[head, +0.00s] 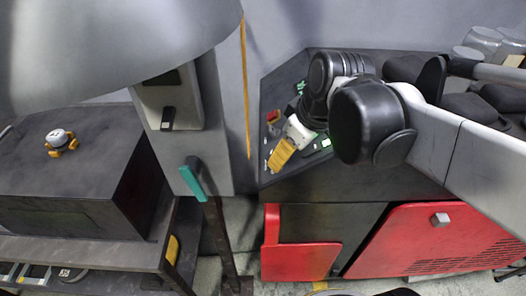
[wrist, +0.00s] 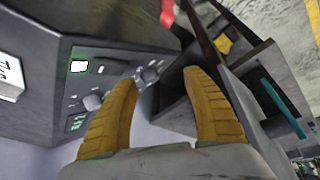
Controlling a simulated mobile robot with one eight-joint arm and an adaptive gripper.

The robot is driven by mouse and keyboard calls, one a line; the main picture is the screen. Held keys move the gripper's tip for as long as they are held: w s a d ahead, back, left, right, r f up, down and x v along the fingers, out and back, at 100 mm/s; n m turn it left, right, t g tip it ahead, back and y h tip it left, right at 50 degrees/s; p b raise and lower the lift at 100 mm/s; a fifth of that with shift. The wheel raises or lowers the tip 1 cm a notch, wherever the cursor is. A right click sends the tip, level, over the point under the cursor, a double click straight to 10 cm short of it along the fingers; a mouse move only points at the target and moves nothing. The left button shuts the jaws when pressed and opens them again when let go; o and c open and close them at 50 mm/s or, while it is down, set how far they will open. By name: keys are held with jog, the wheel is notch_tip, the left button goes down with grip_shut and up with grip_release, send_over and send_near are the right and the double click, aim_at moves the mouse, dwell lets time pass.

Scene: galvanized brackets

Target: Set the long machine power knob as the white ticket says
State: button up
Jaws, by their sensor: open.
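The dark machine panel (wrist: 115,75) fills the left of the wrist view, with small lit green displays. One grey round knob (wrist: 150,74) shows between my fingertips; a second similar knob (wrist: 94,101) is left of it, beside my left finger. I cannot tell which is the power knob or read either setting. A white ticket (wrist: 10,76) is cut off at the left edge, with only a few dark letters showing. My gripper (wrist: 160,78) is open with yellow ribbed fingers; contact with the knob is not clear. In the head view my gripper (head: 284,150) is over the dark machine top.
Red cabinet doors (head: 425,240) are below the machine. A grey column with a teal handle (head: 193,180) stands left of it. A dark box (head: 60,205) bears a small white and orange object (head: 61,142).

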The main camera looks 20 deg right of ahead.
aim_at(272, 154)
jog(key=w+d+n+g+y, duration=0.1)
jog(key=w+n, duration=0.1)
jog(key=n, duration=0.1)
jog(key=w+d+n+g+y+p, duration=0.1)
jog(key=w+n, duration=0.2)
jog(key=n, duration=0.1)
jog(key=w+d+n+g+y+p, duration=0.1)
jog(key=w+n+g, duration=0.1)
jog(key=w+n, duration=0.1)
jog(key=shift+w+d+r, duration=0.15)
jog(key=shift+w, duration=0.05)
jog(key=shift+n, duration=0.3)
jog(key=b+x, duration=0.3)
jog(key=x, duration=0.7)
jog(key=shift+a+f, duration=0.3)
jog(key=shift+f, duration=0.05)
jog(key=c, duration=1.2)
